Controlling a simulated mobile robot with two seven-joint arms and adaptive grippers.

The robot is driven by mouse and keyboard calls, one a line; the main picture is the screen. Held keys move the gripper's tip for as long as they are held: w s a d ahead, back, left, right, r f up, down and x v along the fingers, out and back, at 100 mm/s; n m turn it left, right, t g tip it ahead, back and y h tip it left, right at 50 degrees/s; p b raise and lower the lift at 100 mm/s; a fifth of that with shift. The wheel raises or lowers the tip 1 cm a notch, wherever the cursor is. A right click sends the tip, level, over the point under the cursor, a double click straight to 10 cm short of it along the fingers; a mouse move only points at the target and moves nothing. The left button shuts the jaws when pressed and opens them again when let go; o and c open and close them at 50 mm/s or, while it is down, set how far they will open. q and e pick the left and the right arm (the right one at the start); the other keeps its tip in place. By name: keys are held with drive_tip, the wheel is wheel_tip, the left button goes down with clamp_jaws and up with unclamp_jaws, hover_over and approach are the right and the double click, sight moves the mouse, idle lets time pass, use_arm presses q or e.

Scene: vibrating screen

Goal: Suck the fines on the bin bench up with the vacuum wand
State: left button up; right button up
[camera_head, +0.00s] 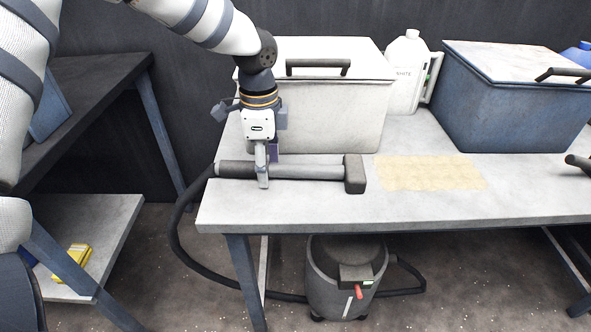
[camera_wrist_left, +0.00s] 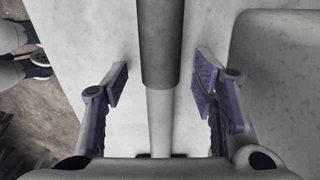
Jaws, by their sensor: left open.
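The vacuum wand (camera_head: 312,172) lies on the bin bench (camera_head: 420,207), a grey tube with a dark grip at its left end and a dark block-shaped nozzle at its right end. My left gripper (camera_head: 264,182) is down at the wand, near where grip and tube meet. In the left wrist view, the open fingers of my left gripper (camera_wrist_left: 162,92) stand on both sides of the wand (camera_wrist_left: 159,45), with gaps on each side. The fines (camera_head: 430,172) are a pale yellow patch on the bench, right of the nozzle. My right gripper is not in view.
A white lidded bin (camera_head: 330,110) stands behind the wand, a blue bin (camera_head: 510,110) at right, a white jug (camera_head: 405,75) between them. The vacuum canister (camera_head: 345,280) is under the bench, its black hose (camera_head: 180,245) looping around the left. A dark table (camera_head: 95,80) stands left.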

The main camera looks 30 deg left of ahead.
use_arm(q)
clamp_jaws()
idle(0.3)
drive_tip(key=shift+w+r, duration=0.1)
drive_tip(key=shift+r, duration=0.25)
drive_tip(key=r, duration=0.3)
drive_tip(key=shift+s+d+r+p, duration=0.2)
drive_tip(key=shift+d+r+p, duration=0.1)
drive_tip(key=shift+r, duration=0.1)
drive_tip(key=s+d+r+p, duration=0.1)
drive_tip(key=s+d+r, duration=0.7)
drive_tip(key=d, duration=0.2)
drive_tip(key=shift+d+r, duration=0.2)
drive_tip(key=shift+d, duration=0.15)
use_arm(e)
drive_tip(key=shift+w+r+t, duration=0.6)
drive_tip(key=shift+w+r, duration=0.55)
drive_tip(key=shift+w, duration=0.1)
